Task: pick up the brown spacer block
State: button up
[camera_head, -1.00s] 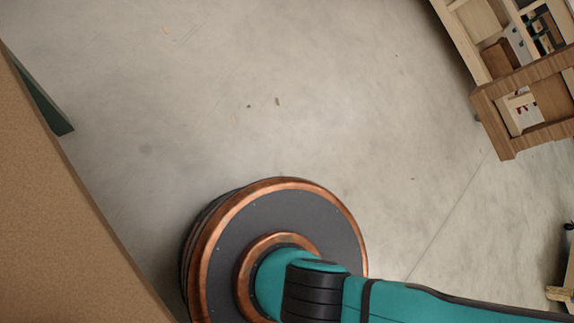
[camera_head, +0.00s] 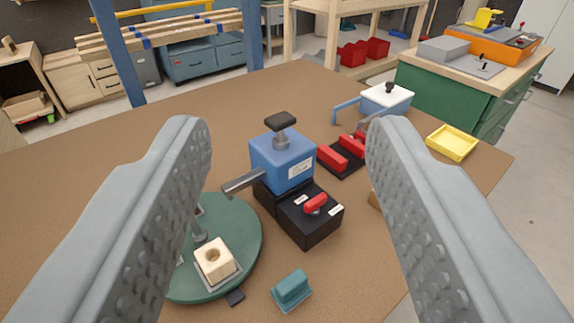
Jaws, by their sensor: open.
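My gripper (camera_head: 287,140) is open and empty, its two grey ridged fingers spread wide over the brown tabletop. A small brown piece (camera_head: 375,200) shows at the inner edge of the right finger. The finger hides most of it, so I cannot tell for certain that it is the brown spacer block. No other brown block shows clearly on the table.
A blue box on a black base (camera_head: 283,160) stands mid-table. A green turntable (camera_head: 240,228) bears a cream block (camera_head: 214,260). A teal block (camera_head: 291,288) lies in front. Red blocks (camera_head: 350,146), a blue-white box (camera_head: 387,97) and a yellow tray (camera_head: 452,142) lie farther right.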

jog(key=shift+o, duration=0.5)
jog(key=w+d+f+m+g, duration=0.6)
jog(key=w+d+m+g, duration=0.3)
jog(key=w+m, duration=0.4)
jog(key=w+d+f+m+g, duration=0.5)
jog(key=w+d+m+g, duration=0.35)
jog(key=w+m, duration=0.5)
jog(key=shift+m, duration=0.95)
jog(key=f, duration=0.4)
jog(key=s+f, duration=0.1)
jog(key=f, duration=0.3)
jog(key=d+f, duration=0.1)
jog(key=f, duration=0.3)
jog(key=shift+s+f, duration=0.2)
jog(key=shift+s, duration=0.1)
jog(key=shift+s+a+f, duration=0.1)
jog(key=shift+a+f, duration=0.1)
jog(key=shift+f, duration=1.15)
jog(key=shift+s+a+f, duration=0.1)
jog(key=shift+a+f, duration=0.1)
jog(key=shift+f, duration=1.1)
jog(key=c, duration=1)
